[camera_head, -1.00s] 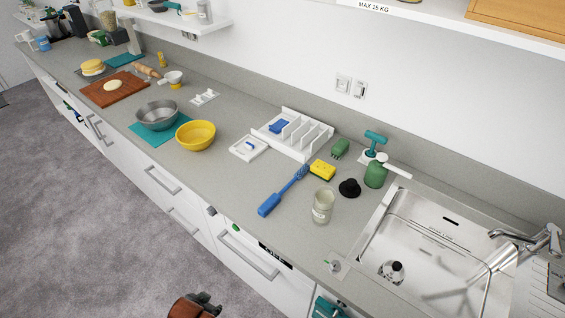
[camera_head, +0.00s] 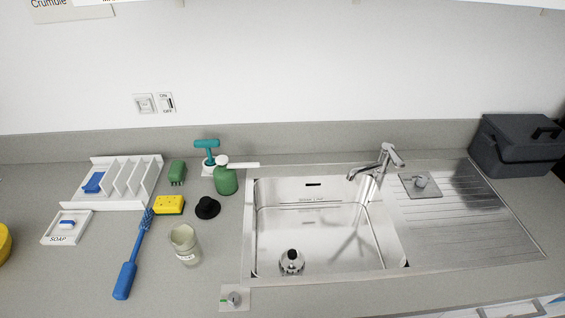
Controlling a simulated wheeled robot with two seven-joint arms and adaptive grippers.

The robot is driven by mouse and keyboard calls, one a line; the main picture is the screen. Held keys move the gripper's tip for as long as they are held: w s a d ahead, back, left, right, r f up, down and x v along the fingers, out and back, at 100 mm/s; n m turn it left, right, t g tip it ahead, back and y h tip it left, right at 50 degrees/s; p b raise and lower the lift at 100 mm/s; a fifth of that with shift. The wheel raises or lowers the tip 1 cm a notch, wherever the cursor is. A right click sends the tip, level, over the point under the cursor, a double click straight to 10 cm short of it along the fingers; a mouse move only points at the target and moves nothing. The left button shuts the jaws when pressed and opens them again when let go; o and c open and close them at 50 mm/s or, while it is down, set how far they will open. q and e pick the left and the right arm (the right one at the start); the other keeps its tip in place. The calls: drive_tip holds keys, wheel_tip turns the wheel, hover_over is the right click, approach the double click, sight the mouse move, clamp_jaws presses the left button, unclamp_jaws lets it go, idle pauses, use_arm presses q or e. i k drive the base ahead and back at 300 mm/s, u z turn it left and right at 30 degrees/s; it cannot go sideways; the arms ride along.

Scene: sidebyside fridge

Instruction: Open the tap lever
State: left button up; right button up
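The chrome tap (camera_head: 378,165) stands at the back right corner of the sink (camera_head: 325,262). Its spout reaches left over the basin. The tap lever (camera_head: 391,152) sits on top of the tap body; its exact angle is hard to tell at this size. No water stream shows under the spout. Neither of my grippers shows in the head view now.
Right of the sink is a ribbed drainer (camera_head: 470,215) with a small knob plate (camera_head: 421,184). A dark grey box (camera_head: 515,145) stands at the far right. A green soap bottle (camera_head: 226,181), glass jar (camera_head: 184,244) and blue brush (camera_head: 131,262) stand or lie left of the sink.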

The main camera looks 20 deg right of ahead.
sight(387, 147)
drive_tip(key=i, duration=0.35)
drive_tip(key=z, duration=0.8)
